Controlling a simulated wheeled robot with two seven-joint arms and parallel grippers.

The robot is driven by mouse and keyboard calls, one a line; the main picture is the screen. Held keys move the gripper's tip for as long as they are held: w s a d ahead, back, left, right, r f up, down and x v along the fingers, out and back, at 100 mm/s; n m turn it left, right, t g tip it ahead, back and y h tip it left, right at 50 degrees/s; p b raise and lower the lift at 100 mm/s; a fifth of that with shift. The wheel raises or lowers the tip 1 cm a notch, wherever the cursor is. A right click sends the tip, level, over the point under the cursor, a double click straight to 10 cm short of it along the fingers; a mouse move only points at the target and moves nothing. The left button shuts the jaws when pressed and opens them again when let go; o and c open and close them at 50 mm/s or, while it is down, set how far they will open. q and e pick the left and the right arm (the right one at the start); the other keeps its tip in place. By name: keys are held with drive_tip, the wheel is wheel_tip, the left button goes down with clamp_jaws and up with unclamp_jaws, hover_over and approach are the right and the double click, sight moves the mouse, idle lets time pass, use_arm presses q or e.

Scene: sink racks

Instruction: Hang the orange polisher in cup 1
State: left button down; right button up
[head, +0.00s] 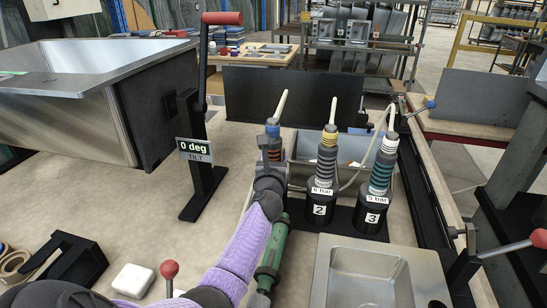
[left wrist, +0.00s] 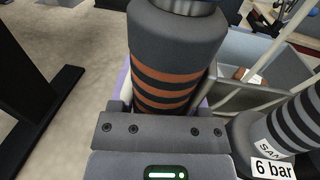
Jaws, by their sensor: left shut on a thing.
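The orange polisher (head: 274,147) is a dark grey upright tool with orange bands, a blue collar and a pale hose on top. My left gripper (head: 271,180) is shut on it at the banded grip. In the left wrist view the orange polisher (left wrist: 170,60) stands between the fingers of my left gripper (left wrist: 163,108). Its lower end and cup 1 are hidden behind my gripper and arm, so I cannot tell whether it sits in a cup. Cup 2 (head: 317,210) and cup 3 (head: 372,216) stand to its right. My right gripper is not in view.
A yellow-collared polisher (head: 326,160) marked 6 bar stands in cup 2. A white-collared polisher (head: 384,165) marked 5 bar stands in cup 3. A steel sink (head: 372,285) lies in front; a tilt stand (head: 203,155) reading 0 deg is left. A green cylinder (head: 272,252) lies beside my arm.

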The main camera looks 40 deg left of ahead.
use_arm(q)
drive_tip(key=shift+c, duration=1.6)
unclamp_jaws()
drive_tip(key=shift+r, duration=0.15)
drive_tip(key=shift+o, duration=1.6)
drive_tip(key=shift+s+d, duration=0.25)
drive_tip(key=p+v, duration=0.3)
drive_tip(key=v, duration=0.6)
drive_tip(key=shift+p, duration=0.35)
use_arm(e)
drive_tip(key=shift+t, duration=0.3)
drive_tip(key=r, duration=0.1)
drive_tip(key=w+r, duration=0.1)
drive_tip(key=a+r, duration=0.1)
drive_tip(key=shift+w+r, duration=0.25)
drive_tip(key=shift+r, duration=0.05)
use_arm(q)
drive_tip(key=shift+s, duration=0.1)
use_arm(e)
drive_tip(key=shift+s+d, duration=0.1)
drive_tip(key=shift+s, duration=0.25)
